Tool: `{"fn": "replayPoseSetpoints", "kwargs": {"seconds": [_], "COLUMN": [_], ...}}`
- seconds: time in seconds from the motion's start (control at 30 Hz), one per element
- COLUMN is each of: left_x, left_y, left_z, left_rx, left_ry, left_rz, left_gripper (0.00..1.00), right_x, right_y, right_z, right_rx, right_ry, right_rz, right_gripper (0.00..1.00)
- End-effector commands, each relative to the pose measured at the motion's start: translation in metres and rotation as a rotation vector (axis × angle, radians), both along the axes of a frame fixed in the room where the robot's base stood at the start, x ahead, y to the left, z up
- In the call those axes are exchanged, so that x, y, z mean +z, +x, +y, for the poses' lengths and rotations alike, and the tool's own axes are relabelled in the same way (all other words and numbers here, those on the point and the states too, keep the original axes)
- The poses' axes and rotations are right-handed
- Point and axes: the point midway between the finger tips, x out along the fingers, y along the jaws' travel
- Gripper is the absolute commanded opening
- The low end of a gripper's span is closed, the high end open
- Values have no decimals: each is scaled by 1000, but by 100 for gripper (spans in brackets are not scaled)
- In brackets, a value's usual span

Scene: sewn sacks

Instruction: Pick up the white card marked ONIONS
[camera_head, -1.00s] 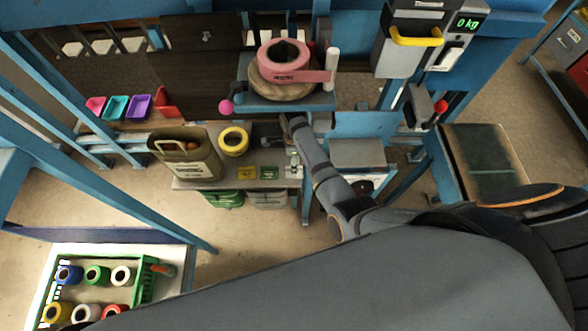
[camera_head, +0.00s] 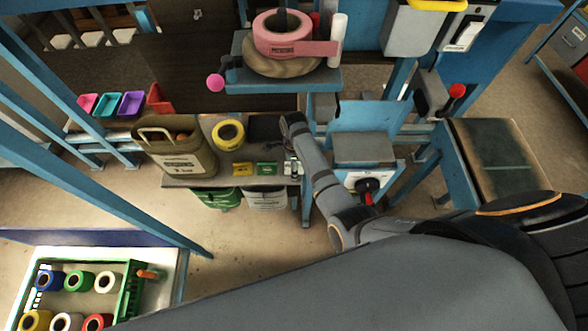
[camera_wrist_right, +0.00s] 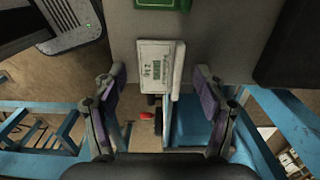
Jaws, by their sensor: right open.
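A white card (camera_wrist_right: 158,62) with small green print lies near the front edge of the bench in the right wrist view. Its print is upside down and too blurred to read as ONIONS. A pale bar stands along its right side. My right gripper (camera_wrist_right: 160,76) is open, its two fingers on either side of the card and apart from it. In the head view the white card (camera_head: 291,169) shows small beside my right arm, right of a green card (camera_head: 267,168) and a yellow card (camera_head: 243,169). The right fingers are not clear there. My left gripper is not in view.
A sewn sack (camera_head: 177,155) and a yellow tape roll (camera_head: 229,134) stand on the bench left of the cards. A shelf above holds a pink tape roll (camera_head: 283,34). Blue posts and a control box (camera_head: 367,183) lie right of the card. Bins hang below the bench.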

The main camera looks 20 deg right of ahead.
Motion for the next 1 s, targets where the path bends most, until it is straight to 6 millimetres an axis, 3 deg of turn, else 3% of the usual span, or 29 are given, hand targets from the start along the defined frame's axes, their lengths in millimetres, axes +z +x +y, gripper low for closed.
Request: {"fn": "replayPoseSetpoints", "kwargs": {"seconds": [0.1,0.5,0.7,1.0], "left_x": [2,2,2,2], "left_y": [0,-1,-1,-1], "left_z": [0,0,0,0], "left_rx": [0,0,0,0], "left_ry": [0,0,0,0], "left_rz": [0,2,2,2], "left_gripper": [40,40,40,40], "right_x": [2,2,1,1], "right_y": [0,0,-1,-1], "right_z": [0,0,0,0], "right_rx": [0,0,0,0], "right_ry": [0,0,1,1], "right_rz": [0,0,2,2], "right_gripper": [69,16,0,0]}}
